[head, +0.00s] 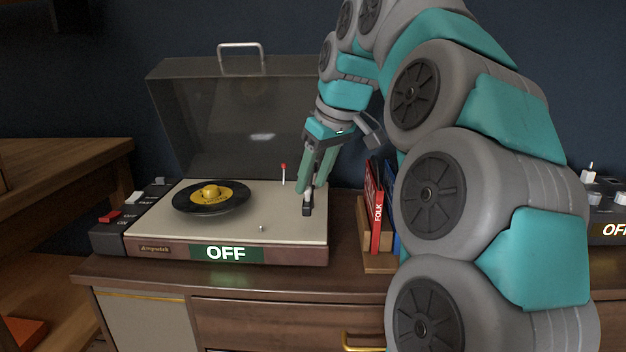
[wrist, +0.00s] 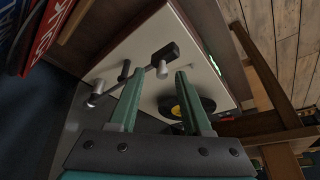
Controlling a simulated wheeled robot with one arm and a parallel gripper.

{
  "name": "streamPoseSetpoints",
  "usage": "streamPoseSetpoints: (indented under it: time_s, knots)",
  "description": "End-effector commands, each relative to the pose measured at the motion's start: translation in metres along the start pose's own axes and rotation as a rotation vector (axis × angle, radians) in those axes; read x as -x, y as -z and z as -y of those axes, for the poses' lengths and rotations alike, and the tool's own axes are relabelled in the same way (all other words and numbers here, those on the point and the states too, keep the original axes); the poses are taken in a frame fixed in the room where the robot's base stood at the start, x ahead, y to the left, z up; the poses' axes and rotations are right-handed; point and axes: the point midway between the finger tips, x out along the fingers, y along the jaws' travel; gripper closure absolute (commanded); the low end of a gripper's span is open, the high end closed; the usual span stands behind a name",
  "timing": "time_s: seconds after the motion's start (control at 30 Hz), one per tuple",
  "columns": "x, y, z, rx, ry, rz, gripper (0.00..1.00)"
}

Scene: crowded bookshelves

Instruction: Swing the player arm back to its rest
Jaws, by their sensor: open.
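The record player (head: 250,228) stands on the cabinet with its lid up and an OFF sign on its front. A black record (head: 228,204) with a yellow label lies on its left part; it also shows in the wrist view (wrist: 207,104). The player arm, with its dark head block (head: 307,209), is at the player's right side, apart from the record. In the wrist view the arm's bar (wrist: 146,67) runs slantwise by my left fingertip. My gripper (head: 309,188) is open, pointing down over the arm. Whether the fingers touch the arm cannot be told.
Books (head: 376,215) in a wooden holder stand just right of the player. The smoky lid (head: 230,120) rises behind. A switch panel (head: 120,215) adjoins the left side.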

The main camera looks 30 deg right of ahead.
Motion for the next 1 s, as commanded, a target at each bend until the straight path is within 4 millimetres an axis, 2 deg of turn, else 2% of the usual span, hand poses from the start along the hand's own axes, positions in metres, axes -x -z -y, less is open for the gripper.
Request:
streamPoseSetpoints:
  time_s: [0.37,0.53,1.0]
  knots:
    - [0.041,0.001,-0.001,0.000,-0.002,-0.002,0.51]
    - [0.067,0.001,-0.001,-0.001,-0.002,-0.002,0.51]
    - [0.071,-0.001,0.000,-0.001,0.000,0.001,0.51]
